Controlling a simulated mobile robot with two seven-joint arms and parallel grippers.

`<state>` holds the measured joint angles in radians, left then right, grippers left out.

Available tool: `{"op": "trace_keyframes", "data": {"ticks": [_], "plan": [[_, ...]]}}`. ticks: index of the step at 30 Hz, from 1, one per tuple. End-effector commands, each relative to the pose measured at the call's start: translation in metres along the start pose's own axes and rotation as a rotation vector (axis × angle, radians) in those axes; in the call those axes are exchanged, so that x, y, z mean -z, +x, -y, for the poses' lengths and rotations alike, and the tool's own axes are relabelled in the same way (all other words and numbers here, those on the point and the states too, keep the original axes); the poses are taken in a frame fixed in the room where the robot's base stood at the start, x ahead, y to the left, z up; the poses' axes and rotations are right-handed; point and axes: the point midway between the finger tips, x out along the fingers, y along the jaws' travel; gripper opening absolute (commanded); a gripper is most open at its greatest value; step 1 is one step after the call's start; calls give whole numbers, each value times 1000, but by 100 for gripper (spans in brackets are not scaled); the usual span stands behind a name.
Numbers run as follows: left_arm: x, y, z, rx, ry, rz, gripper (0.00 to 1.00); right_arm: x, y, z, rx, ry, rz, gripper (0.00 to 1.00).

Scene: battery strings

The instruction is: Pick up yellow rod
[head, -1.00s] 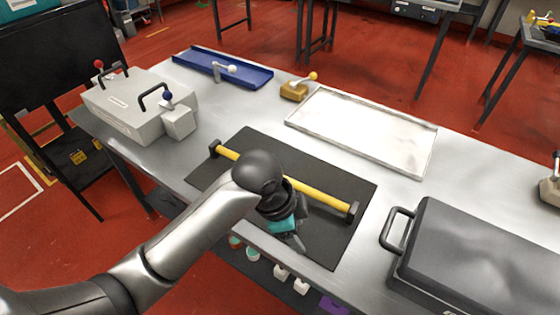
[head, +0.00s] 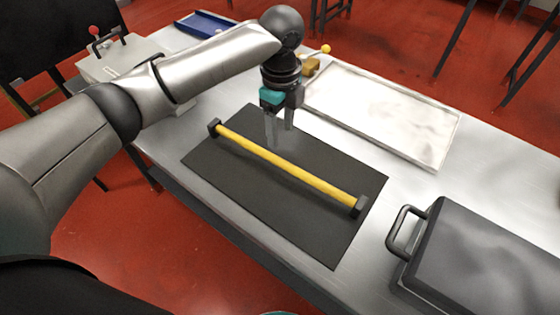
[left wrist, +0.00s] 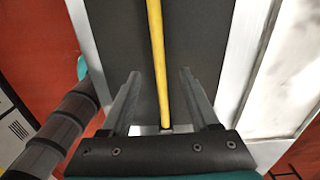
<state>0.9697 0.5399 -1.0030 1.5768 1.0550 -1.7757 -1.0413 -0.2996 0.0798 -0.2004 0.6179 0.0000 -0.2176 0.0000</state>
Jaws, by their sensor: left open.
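The yellow rod (head: 285,165) has dark blocks at both ends and lies on a black mat (head: 310,232) on the metal table. My left gripper (head: 279,140) is open and points down above the mat, close to the rod's middle, a little on its far side in the head view. In the left wrist view the rod (left wrist: 157,60) runs lengthwise between the two spread fingers (left wrist: 158,78). The fingers do not touch it. My right gripper is not in view.
A shallow white tray (head: 440,150) lies behind the mat. A grey lidded case with a handle (head: 480,260) stands at the right. A light grey box (head: 110,62), a blue tray (head: 205,24) and a yellow-knobbed piece (head: 311,66) are at the back left.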

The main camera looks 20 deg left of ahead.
Motion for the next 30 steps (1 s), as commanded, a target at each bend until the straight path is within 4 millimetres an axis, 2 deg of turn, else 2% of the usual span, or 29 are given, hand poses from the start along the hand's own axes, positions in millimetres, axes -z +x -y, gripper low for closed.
{"op": "trace_keyframes", "data": {"ticks": [1, 6, 17, 25, 30], "plan": [[0, 16, -1, -4, 0, 0, 62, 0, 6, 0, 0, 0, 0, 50], [1, 48, 0, -1, -1, 0, 62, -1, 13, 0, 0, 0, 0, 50], [0, 73, -1, 1, 0, -1, 62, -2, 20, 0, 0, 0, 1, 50], [-1, 112, -4, 1, -1, 1, 62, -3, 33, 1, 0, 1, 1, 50], [-1, 116, -3, 3, 0, 1, 62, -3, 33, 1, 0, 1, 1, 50]]}}
